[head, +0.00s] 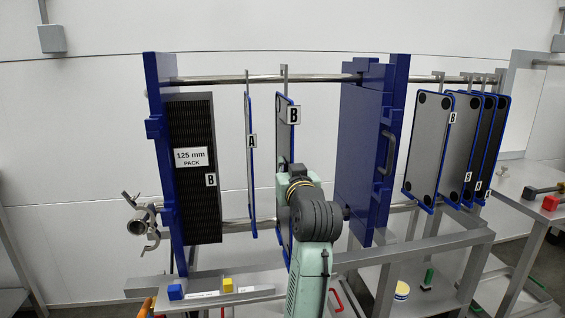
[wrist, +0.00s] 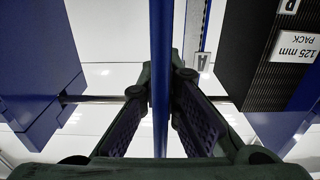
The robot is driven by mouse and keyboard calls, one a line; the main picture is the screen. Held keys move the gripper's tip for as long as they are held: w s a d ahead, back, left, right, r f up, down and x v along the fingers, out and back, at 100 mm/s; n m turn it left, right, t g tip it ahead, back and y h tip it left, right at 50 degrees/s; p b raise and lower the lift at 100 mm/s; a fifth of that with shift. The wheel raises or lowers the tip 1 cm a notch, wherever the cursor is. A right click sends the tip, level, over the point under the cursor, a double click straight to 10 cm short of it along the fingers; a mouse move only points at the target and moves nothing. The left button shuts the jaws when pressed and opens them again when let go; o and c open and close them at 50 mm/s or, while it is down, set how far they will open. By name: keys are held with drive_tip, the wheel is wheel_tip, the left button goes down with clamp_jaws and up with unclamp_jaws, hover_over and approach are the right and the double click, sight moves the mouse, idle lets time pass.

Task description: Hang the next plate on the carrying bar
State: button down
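A grey plate with a blue edge and a "B" label (head: 284,125) hangs upright, its hook at the upper carrying bar (head: 315,78). Plate "A" (head: 249,165) hangs to its left, edge-on, apart from it. My gripper (wrist: 161,85) is at the B plate; in the head view my wrist hides it and the plate's lower part. In the wrist view the plate's blue edge (wrist: 161,40) runs between the two fingers, with gaps beside it, so the gripper looks open around it. Several more plates (head: 428,145) hang at the right end of the bar, beyond the blue movable head.
The black 125 mm pack (head: 193,200) stands against the left blue end plate (head: 160,120). A lower bar (head: 235,224) crosses behind. A bench (head: 515,185) stands at the right.

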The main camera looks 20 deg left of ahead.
drive_tip(key=shift+r, duration=0.15)
drive_tip(key=shift+s+d, duration=0.1)
drive_tip(key=f+p+x, duration=0.1)
drive_tip(key=p+x, duration=0.3)
drive_tip(key=x, duration=1.5)
drive_tip(key=shift+w+a+f, duration=0.25)
drive_tip(key=shift+a+f, duration=0.05)
idle(1.6)
